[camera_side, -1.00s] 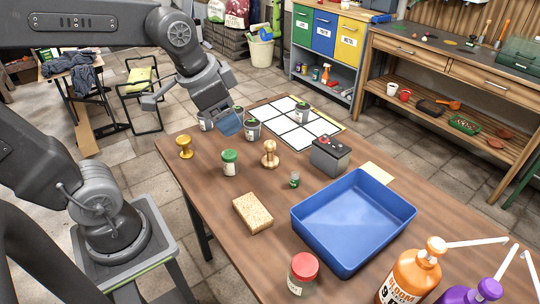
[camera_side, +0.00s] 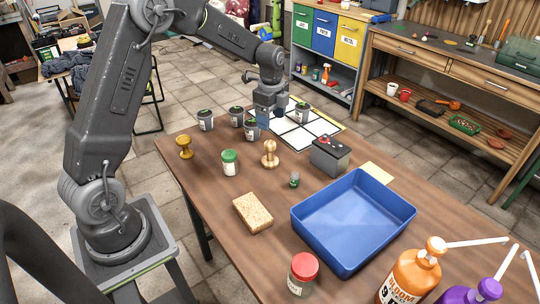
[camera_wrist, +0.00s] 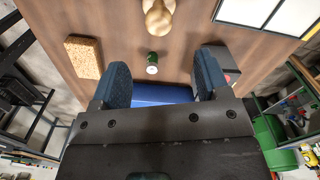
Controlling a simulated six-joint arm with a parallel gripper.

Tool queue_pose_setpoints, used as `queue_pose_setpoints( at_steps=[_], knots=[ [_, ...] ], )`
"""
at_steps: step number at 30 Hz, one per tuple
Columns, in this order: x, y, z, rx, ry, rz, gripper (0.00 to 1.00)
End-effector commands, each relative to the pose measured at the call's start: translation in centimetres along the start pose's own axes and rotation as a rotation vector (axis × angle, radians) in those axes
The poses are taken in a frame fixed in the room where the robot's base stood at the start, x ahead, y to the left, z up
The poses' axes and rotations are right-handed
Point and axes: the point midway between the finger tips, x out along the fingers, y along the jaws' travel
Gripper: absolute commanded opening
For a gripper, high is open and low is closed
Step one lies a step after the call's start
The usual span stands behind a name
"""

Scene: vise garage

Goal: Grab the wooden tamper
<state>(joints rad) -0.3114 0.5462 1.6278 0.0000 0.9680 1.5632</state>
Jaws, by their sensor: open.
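The wooden tamper (camera_side: 269,155), pale tan with a round knob and a wider foot, stands upright on the brown table in the side view. Part of it shows at the top edge of the wrist view (camera_wrist: 158,20). A similar, darker golden-yellow knobbed piece (camera_side: 184,147) stands to its left. My gripper (camera_side: 270,116) is open and empty, pointing down above the far part of the table, behind and higher than the tamper. In the wrist view my gripper's (camera_wrist: 163,78) two blue fingers are wide apart, with the tamper beyond them.
Several dark-lidded pots (camera_side: 206,120) stand near the gripper, beside a white-panelled mat (camera_side: 305,132). Around the tamper are a green-lidded jar (camera_side: 230,162), a small green bottle (camera_side: 294,180), a dark battery-like box (camera_side: 329,155), a sponge (camera_side: 252,213) and a blue tray (camera_side: 350,258).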

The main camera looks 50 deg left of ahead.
Motion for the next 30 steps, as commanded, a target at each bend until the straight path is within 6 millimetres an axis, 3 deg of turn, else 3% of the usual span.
queue_pose_setpoints(
  at_steps=[9,17,25,30],
  knots=[
    [5.8,0.1,0.0,-0.002,0.000,0.003,0.69],
    [7.7,0.1,0.1,-0.003,0.000,0.002,0.69],
    [11.5,0.2,0.2,-0.003,0.000,0.003,0.69],
    [12.2,0.1,0.2,-0.003,0.000,-0.001,0.69]
  ],
)
